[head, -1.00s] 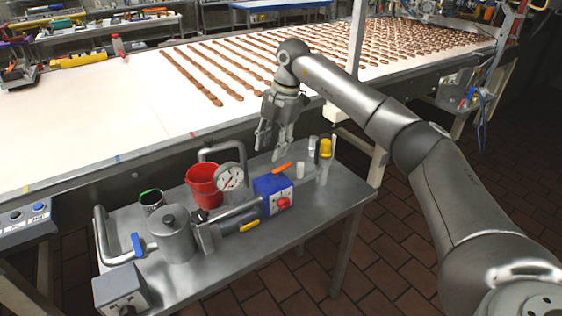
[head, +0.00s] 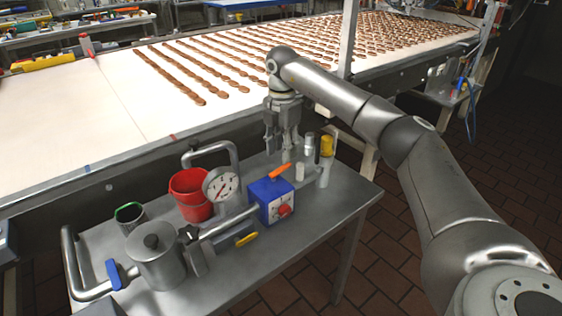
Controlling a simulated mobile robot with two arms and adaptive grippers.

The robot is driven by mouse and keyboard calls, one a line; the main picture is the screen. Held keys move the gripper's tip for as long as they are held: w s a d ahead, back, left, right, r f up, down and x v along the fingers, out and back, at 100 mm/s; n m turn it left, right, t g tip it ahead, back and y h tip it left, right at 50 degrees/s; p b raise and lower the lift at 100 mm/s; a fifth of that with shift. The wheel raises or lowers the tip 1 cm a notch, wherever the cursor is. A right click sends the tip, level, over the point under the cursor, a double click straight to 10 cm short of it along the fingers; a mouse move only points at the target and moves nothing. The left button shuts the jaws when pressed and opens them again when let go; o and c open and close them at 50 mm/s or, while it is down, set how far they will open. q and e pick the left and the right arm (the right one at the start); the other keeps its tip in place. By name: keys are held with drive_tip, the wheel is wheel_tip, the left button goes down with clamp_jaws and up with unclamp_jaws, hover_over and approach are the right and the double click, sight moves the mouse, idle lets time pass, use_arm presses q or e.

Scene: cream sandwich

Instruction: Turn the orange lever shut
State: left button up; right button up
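The orange lever (head: 280,171) sits on top of the blue box (head: 257,196) with a red knob, on the metal cart. It slants up to the right. My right gripper (head: 279,155) hangs fingers-down just above and behind the lever, close to it in the picture. Its fingers are apart, with nothing seen between them. I cannot tell whether a finger touches the lever. My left gripper is not in view.
A pressure gauge (head: 221,185), a red bucket (head: 190,195) and a metal pot (head: 155,255) stand left of the box. A yellow-capped cylinder (head: 326,147) and small cylinders stand close to the right. The conveyor (head: 110,110) with rows of biscuits runs behind.

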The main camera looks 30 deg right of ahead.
sight(281, 169)
wheel_tip(281, 169, down, 5)
drive_tip(key=shift+w+r, duration=0.1)
drive_tip(key=shift+w, duration=0.05)
drive_tip(key=shift+f, duration=0.2)
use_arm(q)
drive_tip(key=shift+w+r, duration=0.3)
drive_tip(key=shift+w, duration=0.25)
use_arm(e)
clamp_jaws()
